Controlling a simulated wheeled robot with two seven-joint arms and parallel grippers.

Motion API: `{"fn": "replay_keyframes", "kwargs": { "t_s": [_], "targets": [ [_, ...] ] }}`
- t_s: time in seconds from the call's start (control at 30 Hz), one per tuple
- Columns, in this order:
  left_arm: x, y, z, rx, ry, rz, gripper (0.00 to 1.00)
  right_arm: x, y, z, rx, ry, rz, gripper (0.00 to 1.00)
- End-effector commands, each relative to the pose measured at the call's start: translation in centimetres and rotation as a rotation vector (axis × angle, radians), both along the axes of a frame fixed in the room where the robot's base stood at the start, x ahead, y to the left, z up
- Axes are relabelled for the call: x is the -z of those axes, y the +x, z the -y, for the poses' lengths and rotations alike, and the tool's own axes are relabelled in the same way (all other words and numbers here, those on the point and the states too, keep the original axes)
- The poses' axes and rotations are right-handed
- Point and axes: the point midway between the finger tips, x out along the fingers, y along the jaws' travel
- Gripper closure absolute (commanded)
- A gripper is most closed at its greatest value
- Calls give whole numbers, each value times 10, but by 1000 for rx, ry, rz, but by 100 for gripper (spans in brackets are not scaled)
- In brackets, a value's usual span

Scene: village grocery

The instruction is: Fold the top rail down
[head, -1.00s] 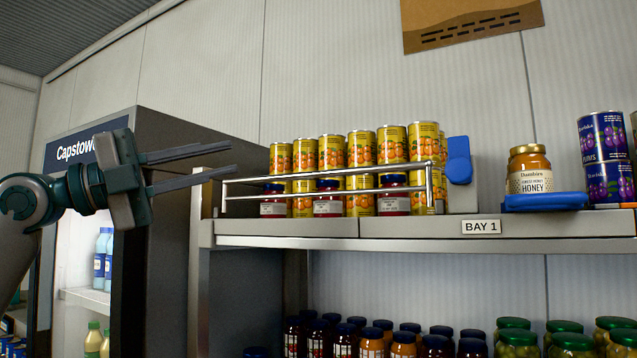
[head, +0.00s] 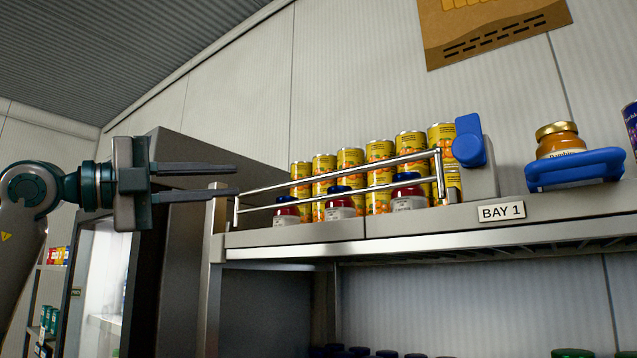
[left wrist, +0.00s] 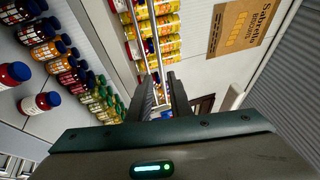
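The top rail (head: 345,173) is a two-bar silver rail standing upright along the front of the top shelf (head: 300,235), before yellow cans and red jars. Its right end meets a grey post with a blue latch (head: 469,142). My left gripper (head: 238,181) is level at the rail's left end, its two fingers apart with nothing visible between them. In the head view the fingertips come near the rail's left end; I cannot tell whether they touch it. In the left wrist view the fingers (left wrist: 163,98) point along the rail bars (left wrist: 152,50). My right gripper is not in view.
A honey jar (head: 559,140) stands on a blue tray (head: 575,170) right of the post. A BAY 1 label (head: 501,211) is on the shelf edge. A tall dark fridge cabinet (head: 180,260) stands left of the shelf. Jars (left wrist: 40,103) fill the lower shelf.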

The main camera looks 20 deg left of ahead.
Motion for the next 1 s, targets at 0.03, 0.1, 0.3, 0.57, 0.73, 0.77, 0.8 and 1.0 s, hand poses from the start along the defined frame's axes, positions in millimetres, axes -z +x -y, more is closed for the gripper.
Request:
{"fn": "replay_keyframes", "kwargs": {
  "t_s": [0.03, 0.1, 0.3, 0.57, 0.73, 0.77, 0.8, 1.0],
  "targets": [
    [0, 0, 0, 0, 0, 0, 81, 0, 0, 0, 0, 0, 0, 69],
    [0, 1, 1, 1, 1, -1, 81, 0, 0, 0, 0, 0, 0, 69],
    [-2, 7, 6, 1, 1, -1, 81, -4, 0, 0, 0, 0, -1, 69],
    [-10, 30, 28, 3, 1, -2, 81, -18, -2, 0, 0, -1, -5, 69],
    [-16, 51, 48, 3, 1, -2, 81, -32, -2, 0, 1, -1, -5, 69],
    [-17, 55, 52, 3, 1, -2, 81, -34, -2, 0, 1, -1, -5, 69],
    [-18, 60, 57, 4, 1, -2, 81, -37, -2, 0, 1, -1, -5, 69],
    [-25, 86, 81, 3, 1, -2, 81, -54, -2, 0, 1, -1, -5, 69]
  ]
}}
